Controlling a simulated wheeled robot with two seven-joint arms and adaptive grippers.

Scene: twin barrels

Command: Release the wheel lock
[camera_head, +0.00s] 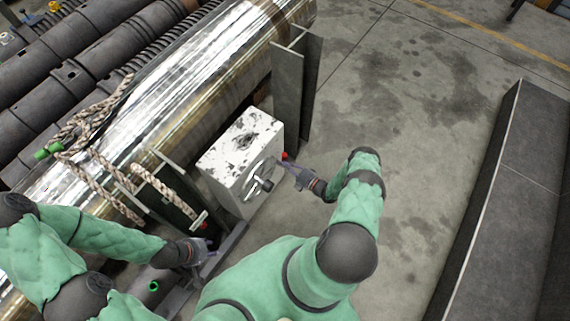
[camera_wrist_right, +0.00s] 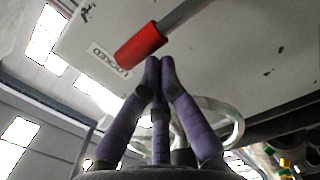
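A white, stained box (camera_head: 238,148) stands in front of the big shiny barrel, with a small handwheel (camera_head: 262,180) on its front. A lock lever with a red grip (camera_wrist_right: 141,46) crosses the box face beside a "LOCKED" label (camera_wrist_right: 108,60); the red grip also shows as a small spot in the head view (camera_head: 285,156). My right gripper (camera_wrist_right: 160,62) has its purple fingertips drawn together just beside the red grip, apparently with nothing between them; contact is unclear. My left gripper (camera_head: 208,247) is low and left of the box, too small to read.
The shiny barrel (camera_head: 165,75) fills the left behind the box, with ropes (camera_head: 90,120) over it. A dark upright post (camera_head: 296,85) stands right behind the box. Open concrete floor (camera_head: 430,130) lies to the right, bounded by a long dark block (camera_head: 515,220).

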